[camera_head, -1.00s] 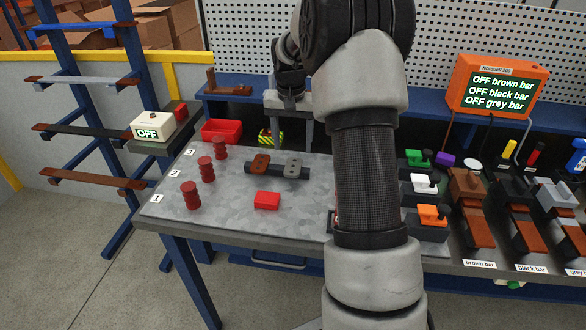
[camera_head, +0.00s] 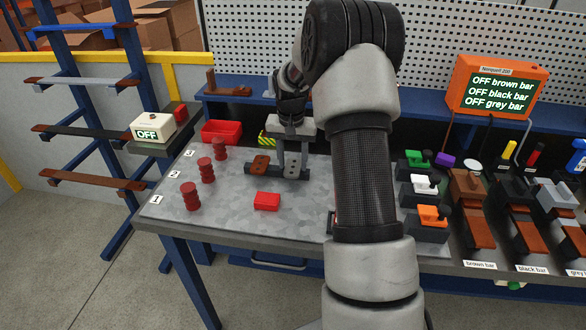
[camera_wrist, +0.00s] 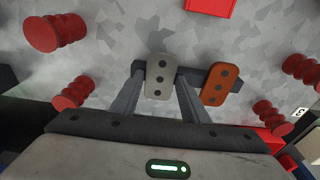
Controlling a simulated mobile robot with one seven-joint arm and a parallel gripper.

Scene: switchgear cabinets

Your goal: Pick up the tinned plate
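The tinned plate (camera_head: 292,166) is a small grey plate with dark holes, at the right end of a dark holder (camera_head: 276,171) on the bench. It also shows in the wrist view (camera_wrist: 160,78). A copper-coloured plate (camera_head: 260,165) with holes sits at the holder's left end; in the wrist view it lies right of the tinned plate (camera_wrist: 214,84). My gripper (camera_head: 292,168) points down over the tinned plate. In the wrist view its two fingers (camera_wrist: 160,72) stand apart, one on each side of the tinned plate. It looks open, with narrow gaps beside the plate.
Several red ribbed insulators stand on the bench, including one at the front left (camera_head: 190,196). A red block (camera_head: 267,201) lies in front of the holder. A red tray (camera_head: 222,131) stands behind. Coloured clamps (camera_head: 430,214) and bars fill the right side.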

